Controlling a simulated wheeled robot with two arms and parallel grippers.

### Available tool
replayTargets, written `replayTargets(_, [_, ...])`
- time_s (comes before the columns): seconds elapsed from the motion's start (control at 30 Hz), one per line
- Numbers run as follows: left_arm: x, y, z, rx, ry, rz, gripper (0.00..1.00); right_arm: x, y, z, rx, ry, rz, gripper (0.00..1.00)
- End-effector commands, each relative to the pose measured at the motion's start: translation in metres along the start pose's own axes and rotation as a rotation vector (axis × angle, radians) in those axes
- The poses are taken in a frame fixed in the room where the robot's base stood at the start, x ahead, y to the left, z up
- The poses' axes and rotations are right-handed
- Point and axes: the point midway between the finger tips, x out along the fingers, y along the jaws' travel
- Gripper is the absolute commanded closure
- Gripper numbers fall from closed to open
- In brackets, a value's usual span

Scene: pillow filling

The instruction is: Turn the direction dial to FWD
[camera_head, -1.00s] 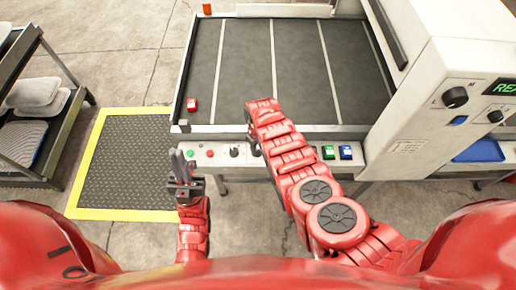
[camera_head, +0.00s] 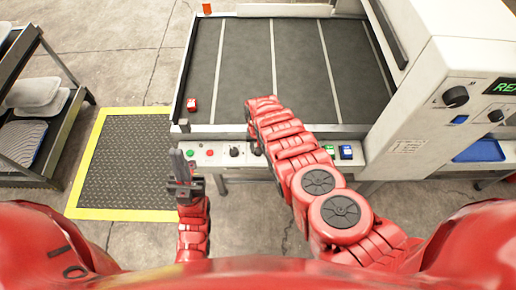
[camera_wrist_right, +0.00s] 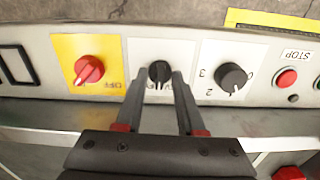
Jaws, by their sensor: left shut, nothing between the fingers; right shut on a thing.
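The direction dial (camera_wrist_right: 159,70) is a small black knob on a white plate, in the middle of the panel in the right wrist view. My right gripper (camera_wrist_right: 157,82) has one finger on each side of it and is shut on it. The fingers hide part of the plate's lettering, so I cannot read the dial's setting. In the head view, my right forearm and hand hide much of this part of the panel. My left gripper (camera_head: 180,160) is shut and empty, pointing up in front of the panel's left end.
The control panel (camera_wrist_right: 110,30) also bears a red knob (camera_wrist_right: 89,70) on a yellow plate, a numbered black knob (camera_wrist_right: 232,78) and a red stop button (camera_wrist_right: 287,78). The conveyor bed (camera_head: 245,70) lies behind the panel. A white machine housing (camera_head: 440,70) stands at right, a rack (camera_head: 45,150) at left.

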Motion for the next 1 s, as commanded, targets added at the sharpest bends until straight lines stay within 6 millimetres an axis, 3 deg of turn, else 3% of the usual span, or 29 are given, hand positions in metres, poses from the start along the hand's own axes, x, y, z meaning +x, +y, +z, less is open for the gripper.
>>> replayTargets(0.53, [-0.022,0.001,0.004,0.0,0.0,0.0,1.0,0.002,-0.001,-0.001,0.474,0.002,-0.001,1.0])
replayTargets(1.0, [-0.031,0.002,0.005,0.0,0.0,0.0,1.0,0.0,-0.001,-0.001,0.658,0.002,-0.002,1.0])
